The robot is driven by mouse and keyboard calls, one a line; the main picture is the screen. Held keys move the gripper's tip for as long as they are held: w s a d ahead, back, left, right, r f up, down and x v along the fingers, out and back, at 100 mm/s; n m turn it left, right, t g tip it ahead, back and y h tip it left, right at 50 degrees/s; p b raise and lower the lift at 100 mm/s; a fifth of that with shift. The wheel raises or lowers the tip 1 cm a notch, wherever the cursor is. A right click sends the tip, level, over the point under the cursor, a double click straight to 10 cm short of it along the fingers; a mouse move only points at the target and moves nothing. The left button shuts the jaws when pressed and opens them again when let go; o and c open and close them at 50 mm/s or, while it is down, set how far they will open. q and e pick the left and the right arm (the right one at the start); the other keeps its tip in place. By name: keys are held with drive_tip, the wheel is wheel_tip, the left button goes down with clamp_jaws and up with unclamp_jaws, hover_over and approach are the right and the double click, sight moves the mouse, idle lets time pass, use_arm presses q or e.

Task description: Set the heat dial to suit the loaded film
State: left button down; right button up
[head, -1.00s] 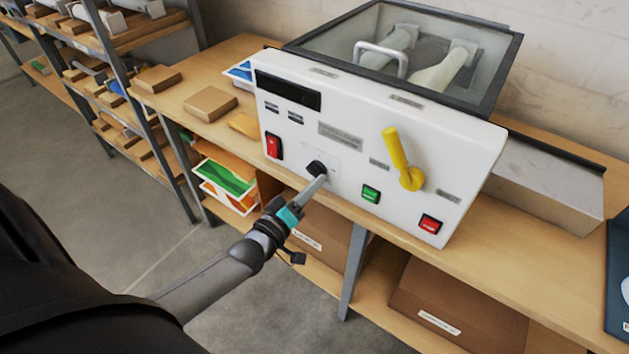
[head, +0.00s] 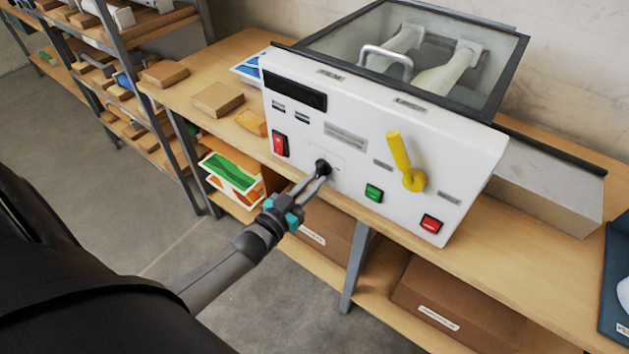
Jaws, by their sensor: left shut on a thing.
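The roll laminator (head: 355,105) stands on a wooden bench with its white front panel facing me. The black heat dial (head: 322,166) sits low on the panel, left of the green button. My left gripper (head: 322,176) is at the dial, its two fingers shut on it and partly covering it. The dial's marks are too small to read. Pale film rolls (head: 452,68) show under the clear lid at the back; their labels cannot be read. My right gripper is not in view.
A yellow lever (head: 404,163), a green button (head: 374,193), a red button (head: 431,223) and a red switch (head: 280,144) are on the panel near the dial. Cardboard boxes (head: 455,300) lie under the bench. A shelf rack (head: 150,70) stands at left.

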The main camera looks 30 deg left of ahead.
use_arm(q)
drive_tip(key=m, duration=0.2)
drive_tip(key=a+m, duration=0.1)
drive_tip(key=m, duration=0.2)
drive_tip(key=shift+r+p, duration=0.2)
drive_tip(key=shift+p, duration=0.1)
drive_tip(key=shift+m, duration=0.4)
drive_tip(key=c, duration=0.9)
unclamp_jaws()
drive_tip(key=shift+o, duration=0.2)
drive_tip(key=s+a, duration=0.1)
drive_tip(key=s, duration=1.4)
